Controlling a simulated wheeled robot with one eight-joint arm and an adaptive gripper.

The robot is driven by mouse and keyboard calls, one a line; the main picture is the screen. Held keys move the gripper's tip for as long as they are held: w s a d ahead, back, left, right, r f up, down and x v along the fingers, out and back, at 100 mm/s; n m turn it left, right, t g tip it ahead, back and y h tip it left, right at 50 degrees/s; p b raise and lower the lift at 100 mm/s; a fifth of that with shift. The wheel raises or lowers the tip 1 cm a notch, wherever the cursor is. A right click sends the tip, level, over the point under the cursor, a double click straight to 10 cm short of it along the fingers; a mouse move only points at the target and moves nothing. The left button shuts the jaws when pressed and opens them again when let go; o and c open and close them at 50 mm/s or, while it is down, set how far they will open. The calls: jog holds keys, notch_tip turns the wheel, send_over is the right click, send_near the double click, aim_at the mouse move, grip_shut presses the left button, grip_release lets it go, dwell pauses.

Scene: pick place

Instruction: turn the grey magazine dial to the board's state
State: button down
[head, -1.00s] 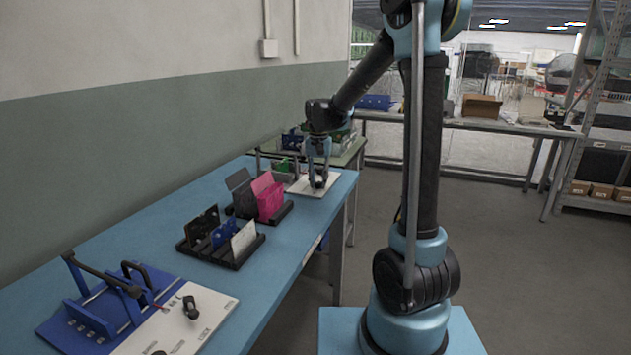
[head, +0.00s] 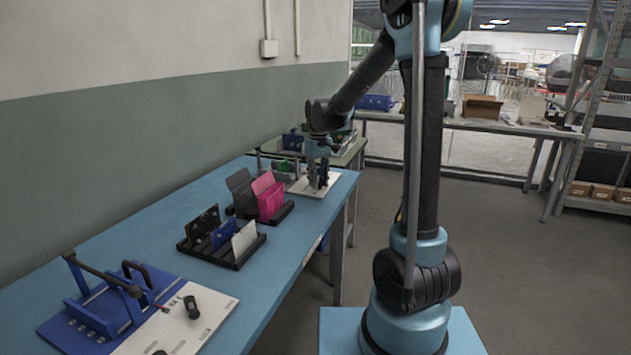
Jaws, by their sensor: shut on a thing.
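My gripper (head: 318,186) points down over a white panel (head: 331,177) at the far end of the blue table. Its fingers are shut on a small dark knob standing on that panel, which I take to be the magazine dial; the fingers mostly hide it, and its pointer and colour cannot be read. Beside the panel, to the left, a fixture holds a green board (head: 283,166), small and partly hidden. A black rack (head: 283,212) with a grey and a pink plate stands nearer.
Another black rack (head: 240,264) holds a black, a blue and a white board. A blue fixture (head: 97,314) with a lever and a white panel (head: 215,318) with a black knob (head: 191,306) are at the near end. The table's right edge is clear.

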jog(key=shift+d+n, duration=0.25)
jog(key=shift+n, duration=1.05)
jog(key=c, duration=2.4)
grip_release()
jog(key=shift+w, duration=0.15)
jog(key=c, duration=2.3)
grip_release()
jog(key=o, duration=1)
jog(key=shift+c, duration=0.2)
jog(key=shift+n, duration=0.3)
jog(key=shift+r, duration=0.1)
jog(key=shift+a+r, duration=0.1)
jog(key=shift+r, duration=0.1)
notch_tip(320, 180, up, 11)
jog(key=shift+r, duration=0.15)
